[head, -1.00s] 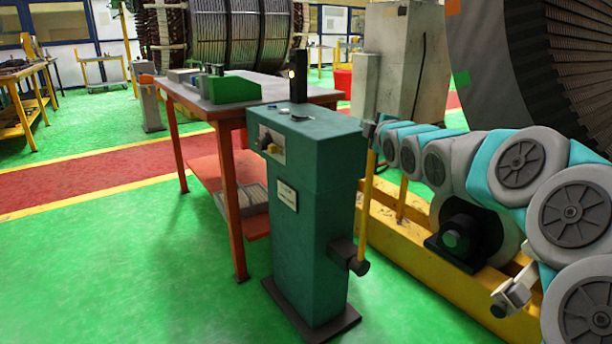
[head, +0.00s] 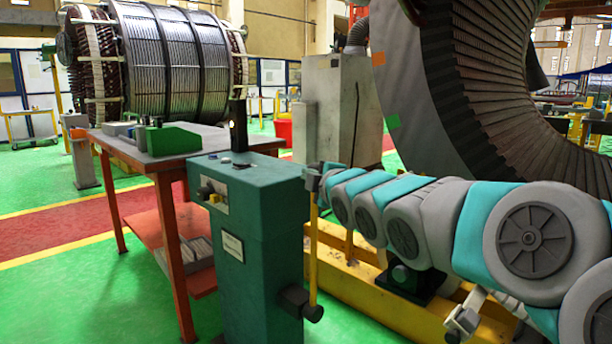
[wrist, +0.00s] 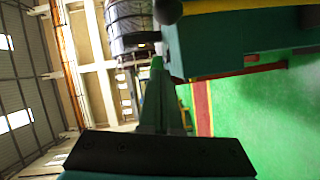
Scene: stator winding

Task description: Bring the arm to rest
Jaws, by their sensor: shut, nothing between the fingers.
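My arm (head: 405,225), with grey and teal links, reaches in from the right in the head view. My gripper (head: 312,180) is a small dark shape at its far end, beside the upper right side of the teal cabinet (head: 262,260). In the wrist view my gripper (wrist: 157,75) points up the picture, its fingers together with nothing seen between them. A dark teal body (wrist: 235,45) shows close to the right of the fingertips. A yellow upright lever (head: 313,250) stands below my gripper in the head view; I cannot tell whether they touch.
An orange-legged table (head: 185,153) with a green block (head: 175,138) stands behind the cabinet. A large stator ring (head: 400,70) rises behind my arm, above a yellow base frame (head: 340,285). A wound drum (head: 165,60) is at back left.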

